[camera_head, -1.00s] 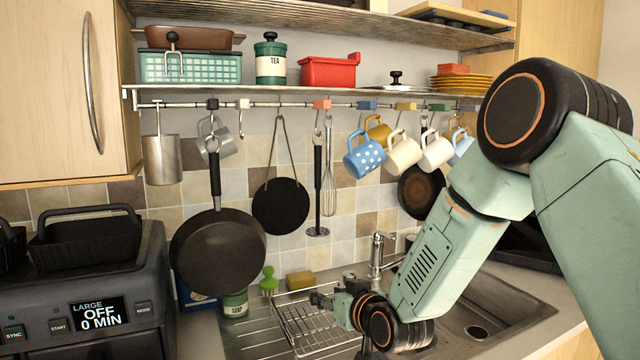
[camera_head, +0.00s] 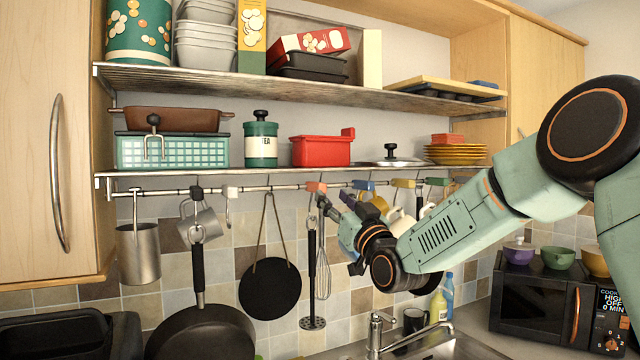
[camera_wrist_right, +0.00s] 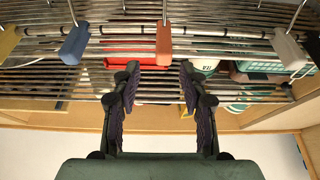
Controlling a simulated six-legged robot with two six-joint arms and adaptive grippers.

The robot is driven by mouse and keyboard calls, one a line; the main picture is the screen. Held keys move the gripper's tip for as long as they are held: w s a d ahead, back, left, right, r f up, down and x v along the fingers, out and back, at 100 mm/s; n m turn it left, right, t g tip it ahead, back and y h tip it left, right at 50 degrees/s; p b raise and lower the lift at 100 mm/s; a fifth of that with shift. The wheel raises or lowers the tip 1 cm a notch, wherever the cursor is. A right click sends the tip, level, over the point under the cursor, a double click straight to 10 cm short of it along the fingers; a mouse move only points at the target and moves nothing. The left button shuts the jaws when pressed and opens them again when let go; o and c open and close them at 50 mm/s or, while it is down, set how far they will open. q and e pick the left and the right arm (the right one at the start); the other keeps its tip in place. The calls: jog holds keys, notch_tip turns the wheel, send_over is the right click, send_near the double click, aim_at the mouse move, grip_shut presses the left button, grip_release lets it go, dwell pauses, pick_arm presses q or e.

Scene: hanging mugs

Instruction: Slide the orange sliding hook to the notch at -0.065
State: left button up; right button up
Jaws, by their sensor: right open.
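The orange sliding hook (camera_head: 316,187) sits on the rail (camera_head: 265,188) under the shelf, between the white and blue hooks. It also shows in the right wrist view (camera_wrist_right: 164,43), just beyond and roughly centred between my right fingertips. A masher (camera_head: 313,270) and a whisk (camera_head: 323,272) hang below it; their upper ends are too small to tell how they attach. My right gripper (camera_head: 333,205) is open, just below and right of the orange hook. In the wrist view its fingers (camera_wrist_right: 160,72) stand apart with nothing between them. My left gripper is out of view. No notch mark is readable.
Blue (camera_head: 362,185) and yellow (camera_head: 403,183) hooks are right of the orange one; white (camera_head: 231,191) and black (camera_head: 196,192) hooks are left. Mugs hang behind my right wrist. The shelf (camera_head: 150,174) runs above the rail.

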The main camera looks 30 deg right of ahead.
aim_at(322, 186)
jog(key=w+r, duration=0.1)
jog(key=w+a+r+p, duration=0.1)
jog(key=w, duration=0.1)
jog(key=shift+r, duration=0.1)
jog(key=w, duration=0.1)
jog(key=w+p, duration=0.1)
jog(key=w, duration=0.1)
jog(key=shift+w+d, duration=0.1)
jog(key=shift+d, duration=0.3)
jog(key=shift+w, duration=0.1)
jog(key=shift+s+a+r, duration=0.15)
jog(key=shift+s+r, duration=0.15)
jog(key=shift+s, duration=0.05)
jog(key=shift+s+a+r, duration=0.1)
jog(key=shift+s+a, duration=0.05)
jog(key=shift+a, duration=0.05)
jog(key=shift+w+d+f, duration=0.25)
jog(key=shift+w+f, duration=0.1)
jog(key=shift+w, duration=0.2)
jog(key=c, duration=0.5)
jog(key=shift+c, duration=1.4)
jog(key=shift+s+a+r, duration=0.1)
jog(key=shift+a+r, duration=0.05)
grip_shut()
